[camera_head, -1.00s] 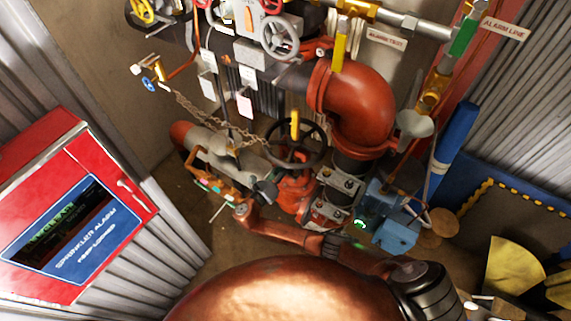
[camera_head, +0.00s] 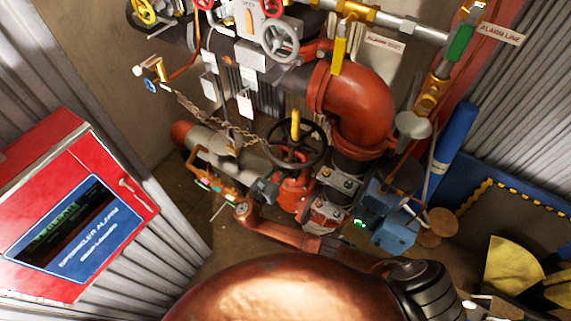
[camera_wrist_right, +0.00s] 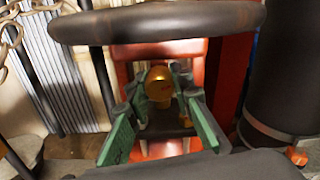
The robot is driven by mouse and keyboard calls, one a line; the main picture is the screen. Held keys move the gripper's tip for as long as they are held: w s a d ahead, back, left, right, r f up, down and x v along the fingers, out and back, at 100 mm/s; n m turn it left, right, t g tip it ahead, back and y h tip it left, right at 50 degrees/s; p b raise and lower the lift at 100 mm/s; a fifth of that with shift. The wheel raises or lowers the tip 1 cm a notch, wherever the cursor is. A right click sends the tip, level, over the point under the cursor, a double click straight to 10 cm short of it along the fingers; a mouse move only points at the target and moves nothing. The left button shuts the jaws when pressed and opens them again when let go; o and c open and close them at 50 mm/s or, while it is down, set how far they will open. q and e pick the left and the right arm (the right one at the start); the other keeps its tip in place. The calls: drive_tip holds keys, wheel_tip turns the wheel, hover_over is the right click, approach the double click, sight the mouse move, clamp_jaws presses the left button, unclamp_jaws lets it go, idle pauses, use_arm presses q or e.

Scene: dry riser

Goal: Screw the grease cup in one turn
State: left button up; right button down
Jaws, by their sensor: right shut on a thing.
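The grease cup (camera_wrist_right: 158,80) is a small rounded brass piece in the middle of the right wrist view, in front of a red valve body (camera_wrist_right: 168,50). My right gripper (camera_wrist_right: 161,93) is shut on it, with a green-padded finger at each side. In the head view my right gripper (camera_head: 267,188) is small, beside the red valve and just below the dark handwheel (camera_head: 297,143). The cup cannot be made out there. My left gripper is not in view.
The handwheel's rim (camera_wrist_right: 160,24) crosses close above the fingers in the right wrist view. A dark vertical pipe (camera_wrist_right: 284,70) stands at the right. A hanging chain (camera_head: 205,118) and a blue box (camera_head: 395,232) are near the valve. A red alarm cabinet (camera_head: 75,220) stands at left.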

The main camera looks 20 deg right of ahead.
idle(0.4)
drive_tip(key=c, duration=1.7)
unclamp_jaws()
drive_tip(key=v, duration=1.2)
